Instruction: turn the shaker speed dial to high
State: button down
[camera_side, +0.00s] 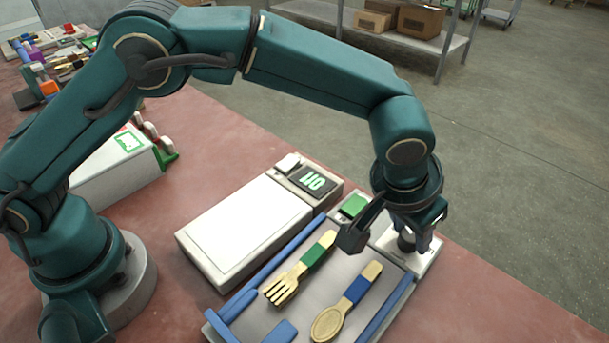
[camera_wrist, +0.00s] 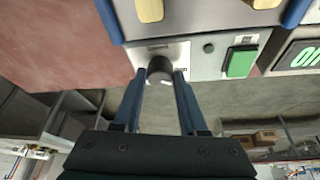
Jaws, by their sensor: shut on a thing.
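The speed dial (camera_wrist: 159,70) is a dark round knob on the pale front panel (camera_wrist: 205,62) of the shaker. It also shows in the side view (camera_side: 406,241), partly hidden by my gripper. My gripper (camera_wrist: 160,82) points down at the panel, with one finger on each side of the dial, shut on it. In the side view my gripper (camera_side: 393,238) stands over the right end of the shaker. A green button (camera_wrist: 240,62) sits on the same panel. I cannot read the dial's pointer or setting.
The shaker's tray (camera_side: 310,290) has blue rails and holds a wooden fork (camera_side: 301,268) and a wooden spoon (camera_side: 345,303). Left of it is a white-topped box (camera_side: 245,228) with a lit green display (camera_side: 313,181). The table edge lies just beyond the dial.

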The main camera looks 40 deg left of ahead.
jog(key=shift+c, duration=2.3)
grip_release()
jog(key=shift+v, duration=2.6)
